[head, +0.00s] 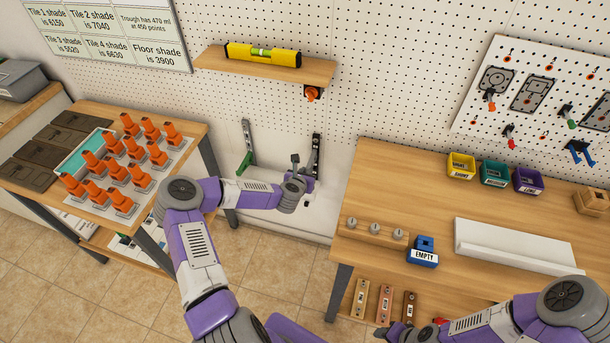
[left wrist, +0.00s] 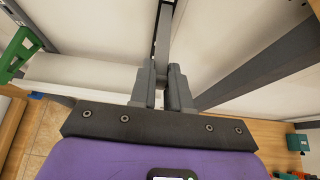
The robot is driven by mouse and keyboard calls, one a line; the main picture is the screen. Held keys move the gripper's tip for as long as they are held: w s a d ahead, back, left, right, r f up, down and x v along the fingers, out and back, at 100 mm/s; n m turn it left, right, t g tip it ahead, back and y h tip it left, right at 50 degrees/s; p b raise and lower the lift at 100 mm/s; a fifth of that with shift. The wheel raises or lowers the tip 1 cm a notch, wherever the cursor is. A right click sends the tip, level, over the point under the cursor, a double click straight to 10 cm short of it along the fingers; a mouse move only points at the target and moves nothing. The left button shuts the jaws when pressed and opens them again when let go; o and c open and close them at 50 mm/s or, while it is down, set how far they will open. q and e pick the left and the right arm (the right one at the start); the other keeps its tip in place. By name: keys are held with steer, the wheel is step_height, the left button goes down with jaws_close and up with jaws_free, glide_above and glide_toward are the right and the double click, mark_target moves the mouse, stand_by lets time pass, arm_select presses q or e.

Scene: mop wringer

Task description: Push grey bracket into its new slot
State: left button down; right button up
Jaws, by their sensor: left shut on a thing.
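The grey bracket (head: 317,150) is a dark upright piece against the low part of the wall, between the two tables. My left gripper (head: 302,178) reaches to its lower part. In the left wrist view my left gripper (left wrist: 166,88) is shut on the grey bracket (left wrist: 163,35), which runs away from the fingertips toward the wall. The green bracket (head: 247,148) stands to the left of it; it also shows in the left wrist view (left wrist: 17,52). The slot is not clearly visible. My right gripper (head: 395,331) is low at the bottom edge, and its fingers are unclear.
A wooden shelf (head: 215,62) with a yellow level (head: 263,54) hangs above. The right workbench (head: 400,182) stands close to my left gripper and carries a blue "EMPTY" bin (head: 423,252) and a white trough (head: 515,247). Orange-handled pieces (head: 112,145) stand on the left table.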

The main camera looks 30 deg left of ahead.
arm_select(q)
steer(key=shift+w, duration=0.15)
stand_by(0.6)
steer(key=c, duration=1)
jaws_free()
steer(key=p+v, duration=0.1)
steer(key=v, duration=0.6)
steer(key=shift+s, duration=0.25)
steer(key=shift+r, duration=0.1)
